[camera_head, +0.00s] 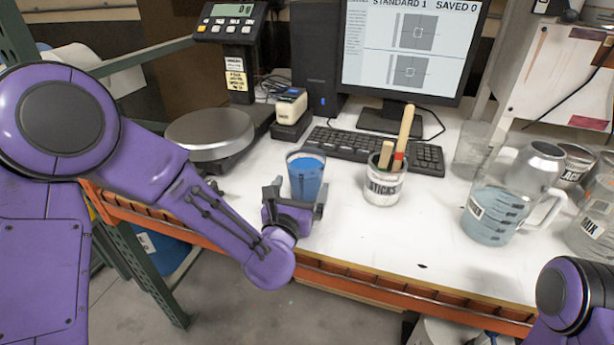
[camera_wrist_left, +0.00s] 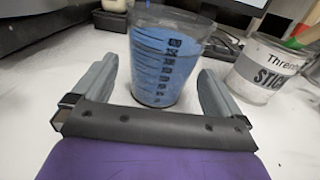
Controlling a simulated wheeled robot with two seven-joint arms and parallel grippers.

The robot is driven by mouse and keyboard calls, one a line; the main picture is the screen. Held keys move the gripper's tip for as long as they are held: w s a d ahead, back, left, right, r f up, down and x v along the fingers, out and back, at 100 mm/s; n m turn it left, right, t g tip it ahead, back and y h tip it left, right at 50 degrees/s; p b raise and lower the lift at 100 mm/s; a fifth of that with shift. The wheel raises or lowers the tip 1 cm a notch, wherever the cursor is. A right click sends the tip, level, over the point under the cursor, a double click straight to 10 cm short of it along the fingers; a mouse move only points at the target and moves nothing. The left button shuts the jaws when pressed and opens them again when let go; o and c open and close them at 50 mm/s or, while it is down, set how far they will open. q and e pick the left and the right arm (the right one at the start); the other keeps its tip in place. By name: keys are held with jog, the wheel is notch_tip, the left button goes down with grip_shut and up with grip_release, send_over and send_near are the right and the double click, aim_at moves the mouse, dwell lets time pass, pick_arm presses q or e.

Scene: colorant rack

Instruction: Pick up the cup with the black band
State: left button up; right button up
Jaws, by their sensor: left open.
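A clear cup with blue contents (camera_head: 306,174) stands upright on the white table, left of the tub of sticks. It also shows in the left wrist view (camera_wrist_left: 165,58), with black printed scale marks on its side. I cannot make out a clear black band on it. My left gripper (camera_head: 296,196) is open at the near side of this cup. In the left wrist view its two fingers (camera_wrist_left: 155,80) reach along either side of the cup's lower part, with small gaps showing. My right gripper is not in view.
A white tub labelled STICKS (camera_head: 384,188) holds wooden sticks right of the cup. A pitcher (camera_head: 492,213) and other containers crowd the right. A scale (camera_head: 211,130) is back left, a keyboard (camera_head: 340,142) behind. The table's orange front edge (camera_head: 400,286) runs close to my gripper.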

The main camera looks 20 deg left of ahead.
pick_arm(q)
jog(key=w, duration=0.3)
jog(key=shift+s, duration=0.1)
jog(key=c, duration=1.1)
jog(key=shift+r, duration=0.1)
